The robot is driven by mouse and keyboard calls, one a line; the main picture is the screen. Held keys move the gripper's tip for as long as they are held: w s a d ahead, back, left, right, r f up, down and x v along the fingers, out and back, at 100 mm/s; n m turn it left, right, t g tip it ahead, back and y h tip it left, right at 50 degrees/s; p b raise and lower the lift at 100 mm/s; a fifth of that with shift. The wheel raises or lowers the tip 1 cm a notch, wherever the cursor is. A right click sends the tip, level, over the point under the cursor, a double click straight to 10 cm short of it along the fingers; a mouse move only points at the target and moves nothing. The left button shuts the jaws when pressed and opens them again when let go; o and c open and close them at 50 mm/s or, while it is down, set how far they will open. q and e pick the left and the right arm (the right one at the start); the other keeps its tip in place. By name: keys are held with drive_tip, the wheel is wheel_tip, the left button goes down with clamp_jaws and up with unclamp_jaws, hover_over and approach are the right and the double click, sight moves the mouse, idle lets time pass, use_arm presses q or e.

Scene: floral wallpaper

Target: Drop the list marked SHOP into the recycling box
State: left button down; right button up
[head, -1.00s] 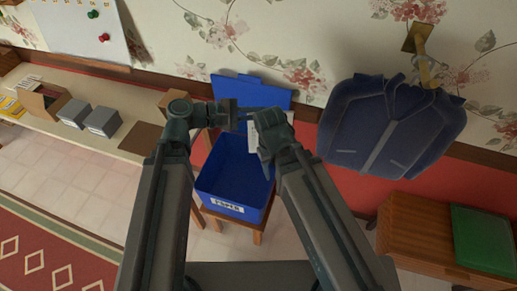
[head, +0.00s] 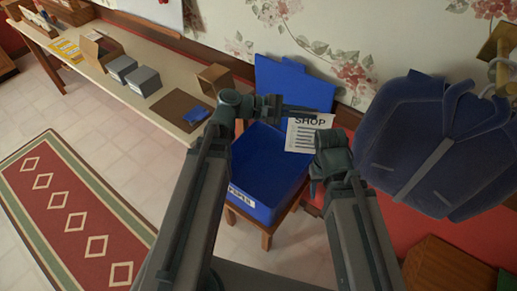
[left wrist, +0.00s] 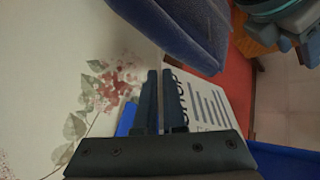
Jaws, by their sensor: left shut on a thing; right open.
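The white list marked SHOP (head: 309,139) hangs from my left gripper (head: 307,109), which is shut on its top edge. In the left wrist view the list (left wrist: 207,103) shows beside the left fingers (left wrist: 161,98). The list appears over the back right part of the blue recycling box (head: 262,160), in front of its raised lid (head: 283,82); its exact height cannot be told. The box front has a label reading PAPER (head: 240,196). My right gripper (head: 325,160) is open, just below and right of the list; its fingertips are hard to make out.
The box stands on a wooden stool (head: 266,230). A long shelf (head: 103,81) with boxes and a brown board (head: 180,107) lies left. A dark blue jacket (head: 420,140) hangs at right, close to my right arm. A red patterned rug (head: 78,215) lies on the floor.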

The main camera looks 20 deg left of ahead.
use_arm(q)
drive_tip(key=w+a+f+n+t+b, duration=0.1)
drive_tip(key=w+a+f+b, duration=0.2)
drive_tip(key=a+f+b, duration=0.2)
drive_tip(key=w+a+f+n+t+y+b, duration=0.1)
drive_tip(key=w+a+f+b, duration=0.2)
drive_tip(key=a+f+b, duration=0.3)
drive_tip(key=w+a+f+n+t+y+b, duration=0.1)
drive_tip(key=a+f+b, duration=0.5)
drive_tip(key=f+b, duration=0.7)
drive_tip(key=shift+w+a+f+t, duration=0.15)
drive_tip(key=shift+w+f+t, duration=0.35)
drive_tip(key=shift+w+f, duration=0.7)
